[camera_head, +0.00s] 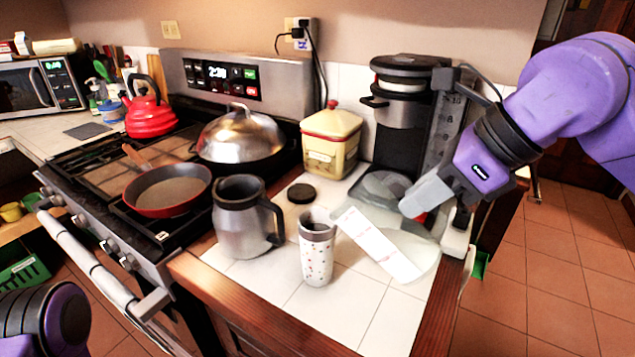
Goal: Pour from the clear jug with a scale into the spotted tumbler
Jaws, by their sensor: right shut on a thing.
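The spotted tumbler (316,262), white with small coloured dots and a dark grey upper band, stands upright and open on the white tiled counter. My right gripper (428,200) is shut on the clear jug (425,258), just right of the tumbler. The jug is see-through, so its outline is faint; its white scale strip with red marks runs from upper left to lower right. The jug looks tilted left, its upper end near the tumbler's rim. I cannot tell whether they touch or whether liquid is flowing. Only part of my left arm shows at bottom left; its gripper is out of frame.
A grey metal pitcher (243,220) stands close left of the tumbler. A dark round lid (301,193), a yellow canister (331,142) and a coffee maker (402,130) are behind. The stove (110,210) with a red pan (168,189) is left. Front counter tiles are clear.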

